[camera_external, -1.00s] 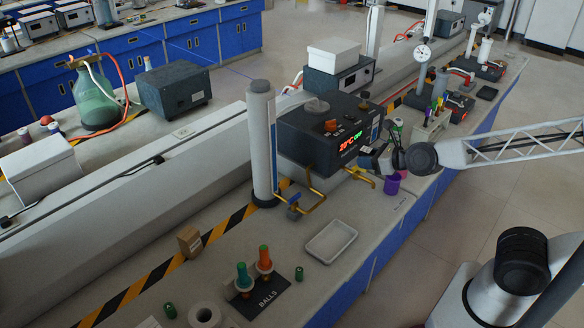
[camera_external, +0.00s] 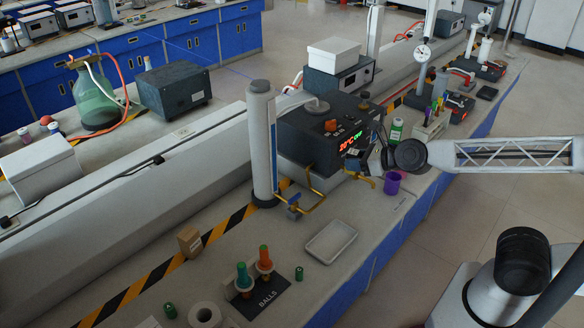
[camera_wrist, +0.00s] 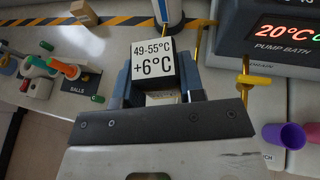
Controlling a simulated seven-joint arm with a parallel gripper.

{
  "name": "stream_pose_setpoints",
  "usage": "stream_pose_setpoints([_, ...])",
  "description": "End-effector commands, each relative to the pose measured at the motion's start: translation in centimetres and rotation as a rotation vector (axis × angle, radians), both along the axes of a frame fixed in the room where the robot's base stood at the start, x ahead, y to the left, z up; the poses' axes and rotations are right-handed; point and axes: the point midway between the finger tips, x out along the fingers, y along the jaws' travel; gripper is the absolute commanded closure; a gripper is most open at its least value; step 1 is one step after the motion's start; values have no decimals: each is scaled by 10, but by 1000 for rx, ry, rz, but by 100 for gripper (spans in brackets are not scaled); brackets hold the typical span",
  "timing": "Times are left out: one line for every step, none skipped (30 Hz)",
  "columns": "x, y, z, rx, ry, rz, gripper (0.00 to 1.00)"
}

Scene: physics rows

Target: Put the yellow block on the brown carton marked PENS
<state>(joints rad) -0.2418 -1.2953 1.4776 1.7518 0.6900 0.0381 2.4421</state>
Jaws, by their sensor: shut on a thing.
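My gripper (camera_wrist: 154,88) is shut on a block with a white label (camera_wrist: 153,60) reading "49-55°C +6°C". The block's sides look dark, and I see no yellow on it. In the outside view my gripper (camera_external: 360,158) is in front of the pump bath, and the held block cannot be made out there. A small brown carton (camera_external: 189,241) with a pale label stands on the bench by the striped tape at the left. It also shows at the top left of the wrist view (camera_wrist: 83,10). Its lettering is too small to read. No separate yellow block shows clearly.
Yellow pipes (camera_external: 318,195) jut out low. A white tray (camera_external: 330,240), a BALLS stand (camera_external: 264,296) and a purple cup (camera_external: 392,183) are on the bench.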

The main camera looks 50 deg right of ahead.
Motion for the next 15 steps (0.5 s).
stream_pose_setpoints([2,2,0,3,-1,8,89])
stream_pose_setpoints([3,3,0,1,-2,14,89])
stream_pose_setpoints([4,5,0,0,-1,18,89])
stream_pose_setpoints([4,5,-1,1,0,21,89])
stream_pose_setpoints([5,6,-1,2,0,25,89])
stream_pose_setpoints([5,8,-1,2,0,31,89])
stream_pose_setpoints([6,9,-1,1,0,35,89])
stream_pose_setpoints([7,10,-1,1,0,40,89])
stream_pose_setpoints([8,11,-2,1,1,43,89])
stream_pose_setpoints([8,11,-2,1,1,46,89])
stream_pose_setpoints([9,12,-1,2,1,49,89])
stream_pose_setpoints([9,13,-1,1,1,53,89])
stream_pose_setpoints([10,14,-1,2,0,57,89])
stream_pose_setpoints([10,15,-1,2,1,60,89])
stream_pose_setpoints([11,16,-1,2,0,64,89])
